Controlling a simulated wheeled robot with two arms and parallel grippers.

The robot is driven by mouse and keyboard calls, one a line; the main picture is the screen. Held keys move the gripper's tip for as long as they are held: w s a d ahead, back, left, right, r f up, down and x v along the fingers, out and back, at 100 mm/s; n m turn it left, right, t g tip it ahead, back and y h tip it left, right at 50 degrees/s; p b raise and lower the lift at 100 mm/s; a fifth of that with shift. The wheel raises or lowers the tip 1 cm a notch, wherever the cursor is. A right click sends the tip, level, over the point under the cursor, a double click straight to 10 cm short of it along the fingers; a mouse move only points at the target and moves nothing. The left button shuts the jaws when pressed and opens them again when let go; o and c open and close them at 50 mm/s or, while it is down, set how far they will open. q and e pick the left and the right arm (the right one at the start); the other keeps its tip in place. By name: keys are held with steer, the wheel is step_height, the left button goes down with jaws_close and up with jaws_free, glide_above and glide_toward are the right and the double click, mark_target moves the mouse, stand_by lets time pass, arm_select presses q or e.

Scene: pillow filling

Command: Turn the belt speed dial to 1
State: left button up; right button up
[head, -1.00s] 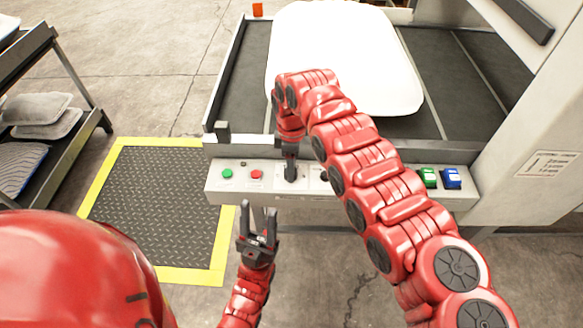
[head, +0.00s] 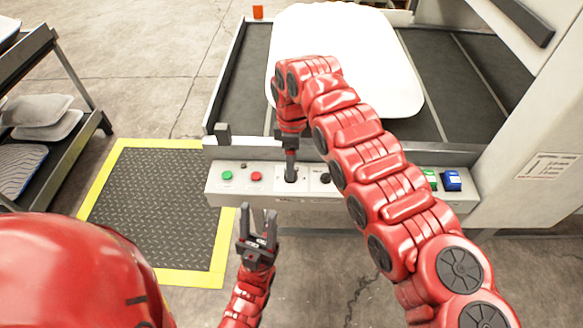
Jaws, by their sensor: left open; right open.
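The control panel (head: 222,190) is a pale strip along the front of the conveyor. My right gripper (head: 291,172) points down at its middle, over a dark spot on a white plate, and hides what is there. A black round knob (head: 325,178) shows just right of that gripper. Labels are too small to read, so I cannot tell which one is the belt speed dial or its setting. My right gripper is open; its fingertips are hard to make out. My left gripper (head: 258,220) is open and empty, in front of and below the panel.
Green (head: 227,175) and red (head: 256,176) buttons sit left on the panel, with a blue switch (head: 452,180) at the right. A white pillow (head: 385,80) lies on the belt (head: 240,95). A rack (head: 75,70) stands left beside a yellow-edged mat (head: 150,200).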

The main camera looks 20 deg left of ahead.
step_height(320, 180, up, 14)
steer(key=p, duration=0.6)
steer(key=shift+w, duration=0.4)
steer(key=shift+a, duration=0.1)
